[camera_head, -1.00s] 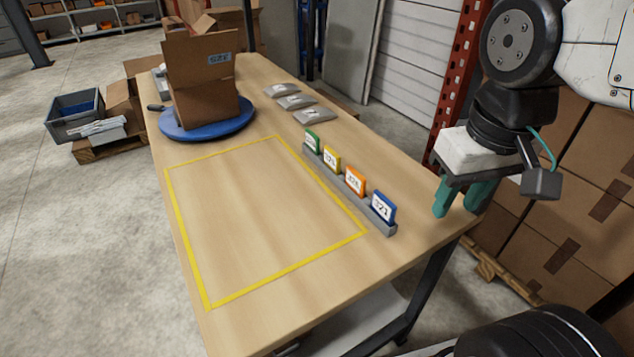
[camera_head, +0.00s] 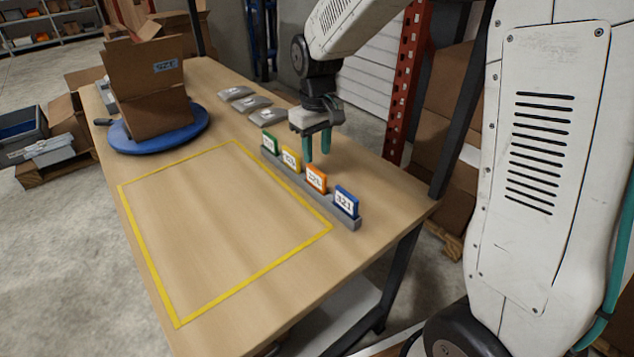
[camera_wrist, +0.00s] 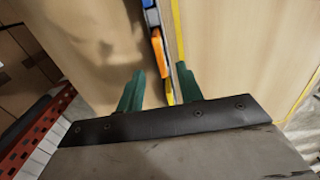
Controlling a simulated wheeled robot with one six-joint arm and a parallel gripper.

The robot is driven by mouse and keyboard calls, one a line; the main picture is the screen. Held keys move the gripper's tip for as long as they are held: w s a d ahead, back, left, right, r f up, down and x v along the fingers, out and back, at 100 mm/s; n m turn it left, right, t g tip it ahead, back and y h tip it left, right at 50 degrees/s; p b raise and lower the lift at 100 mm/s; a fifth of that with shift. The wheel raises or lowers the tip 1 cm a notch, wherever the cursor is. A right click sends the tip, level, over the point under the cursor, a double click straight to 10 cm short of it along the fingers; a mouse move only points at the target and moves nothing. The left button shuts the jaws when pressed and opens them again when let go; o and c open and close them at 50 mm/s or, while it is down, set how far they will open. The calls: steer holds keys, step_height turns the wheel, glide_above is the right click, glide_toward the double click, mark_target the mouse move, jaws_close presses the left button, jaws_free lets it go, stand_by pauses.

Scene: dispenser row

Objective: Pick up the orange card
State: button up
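The orange card (camera_head: 316,179) stands upright in the grey rack (camera_head: 327,209), between the yellow card (camera_head: 291,159) and the blue card (camera_head: 346,201). A green card (camera_head: 269,143) stands at the rack's far end. My gripper (camera_head: 317,150) is above the table, just behind and above the rack near the orange and yellow cards. Its teal fingers are apart and empty. In the wrist view the orange card (camera_wrist: 158,55) lies ahead of my open gripper (camera_wrist: 160,90), and the yellow card (camera_wrist: 170,92) shows near the right finger.
A yellow taped outline (camera_head: 252,285) marks clear table in front of the rack. Several grey packets (camera_head: 250,104) lie beyond the rack. An open cardboard box (camera_head: 150,90) stands on a blue turntable (camera_head: 197,127) at the back left. A red upright (camera_head: 408,80) stands behind the table.

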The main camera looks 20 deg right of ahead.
mark_target(316, 169)
step_height(316, 169, down, 7)
steer(key=shift+w, duration=0.15)
jaws_close()
